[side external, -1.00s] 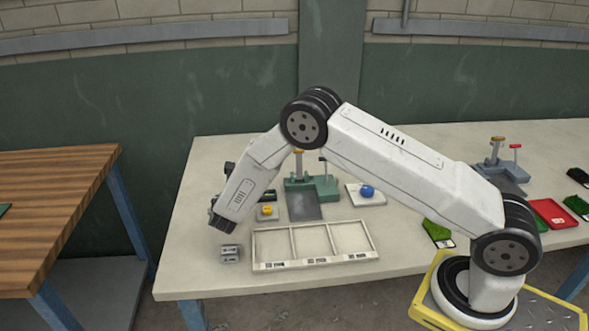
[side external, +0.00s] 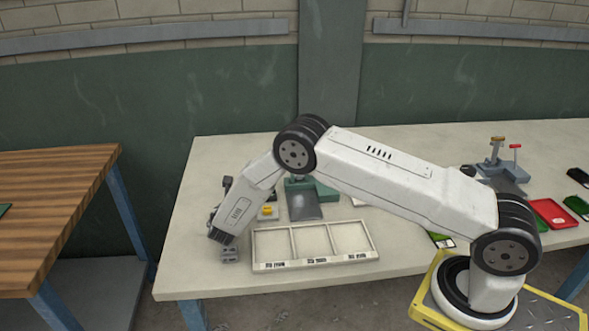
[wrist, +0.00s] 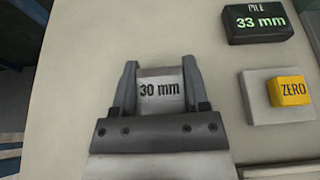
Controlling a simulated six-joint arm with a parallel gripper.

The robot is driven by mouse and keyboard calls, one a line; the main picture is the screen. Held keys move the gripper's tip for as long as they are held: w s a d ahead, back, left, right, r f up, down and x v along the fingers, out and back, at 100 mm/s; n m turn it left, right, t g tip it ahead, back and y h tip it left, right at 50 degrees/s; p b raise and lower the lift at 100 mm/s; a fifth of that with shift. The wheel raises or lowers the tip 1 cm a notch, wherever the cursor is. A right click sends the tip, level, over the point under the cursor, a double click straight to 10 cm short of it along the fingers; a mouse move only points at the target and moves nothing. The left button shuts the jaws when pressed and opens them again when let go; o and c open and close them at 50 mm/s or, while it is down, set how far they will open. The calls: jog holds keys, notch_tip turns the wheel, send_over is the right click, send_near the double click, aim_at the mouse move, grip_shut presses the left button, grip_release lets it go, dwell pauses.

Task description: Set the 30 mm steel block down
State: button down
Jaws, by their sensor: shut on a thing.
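The 30 mm steel block (wrist: 160,91) is a small grey block with its black "30 mm" label facing the wrist camera. My gripper (wrist: 159,78) is shut on it, with one finger against each side. In the side view the block (side external: 230,256) is at the front left of the pale bench, left of the three-compartment tray, and my gripper (side external: 222,240) reaches down onto it from above. The block appears at bench level; its underside is hidden, so contact with the bench cannot be confirmed.
The white three-compartment tray (side external: 291,248) lies just right of the block. A black readout showing 33 mm (wrist: 258,22) and a yellow ZERO button (wrist: 289,91) are nearby. A green gauge stand (side external: 325,190) stands behind the tray. The bench's left edge is close.

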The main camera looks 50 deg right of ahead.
jog(key=shift+f, duration=0.15)
jog(key=shift+c, duration=0.4)
grip_release()
jog(key=v, duration=1.2)
dwell(0.5)
